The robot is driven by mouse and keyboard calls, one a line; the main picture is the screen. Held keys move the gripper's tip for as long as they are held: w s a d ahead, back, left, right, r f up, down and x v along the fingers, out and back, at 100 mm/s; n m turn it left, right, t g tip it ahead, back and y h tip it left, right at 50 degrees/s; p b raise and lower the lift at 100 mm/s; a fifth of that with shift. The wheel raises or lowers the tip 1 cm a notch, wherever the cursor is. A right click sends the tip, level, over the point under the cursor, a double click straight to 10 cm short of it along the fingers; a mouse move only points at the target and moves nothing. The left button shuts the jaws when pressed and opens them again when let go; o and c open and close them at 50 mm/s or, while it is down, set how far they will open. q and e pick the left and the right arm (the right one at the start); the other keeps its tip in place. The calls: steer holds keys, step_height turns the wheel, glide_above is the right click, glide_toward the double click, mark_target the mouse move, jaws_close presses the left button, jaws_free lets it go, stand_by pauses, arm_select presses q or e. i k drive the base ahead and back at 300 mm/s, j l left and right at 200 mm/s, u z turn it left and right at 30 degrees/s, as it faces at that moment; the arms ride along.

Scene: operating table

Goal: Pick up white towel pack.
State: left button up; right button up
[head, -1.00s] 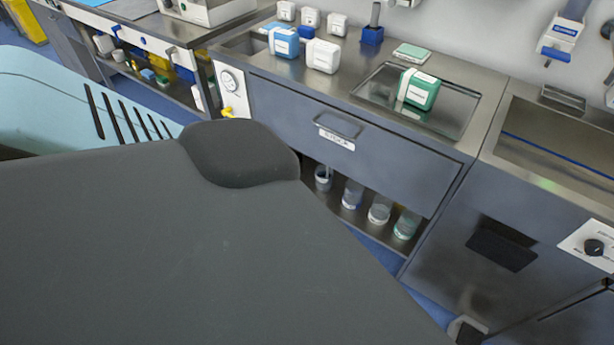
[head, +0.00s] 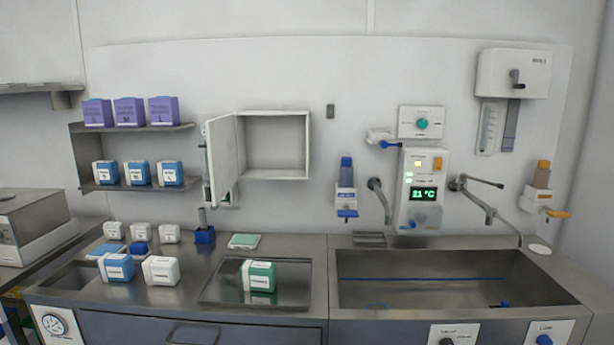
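A white pack (head: 160,270) stands on the left part of the steel counter, between a blue-and-white pack (head: 117,268) and a green-and-white pack (head: 259,276). The white pack looks like the towel pack, but its label is too small to read. Three smaller white packs (head: 141,232) stand in a row behind it. Neither of my grippers is in view.
The green pack stands on a dark tray (head: 222,292). A sink (head: 430,290) fills the counter's right part. A wall cabinet (head: 276,145) has its door open (head: 222,158). Shelves hold purple packs (head: 129,112) and blue packs (head: 137,173). A blue holder (head: 204,236) stands behind the white pack.

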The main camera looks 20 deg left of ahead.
mark_target(157, 271)
steer(key=k+j, duration=0.1)
steer(key=j, duration=0.45)
steer(key=k+j, duration=0.1)
steer(key=j, duration=0.4)
steer(key=k+j, duration=0.1)
steer(key=j, duration=0.45)
steer(key=k+j, duration=0.1)
steer(key=j, duration=0.4)
steer(key=k+j+u, duration=0.1)
steer(key=j, duration=0.45)
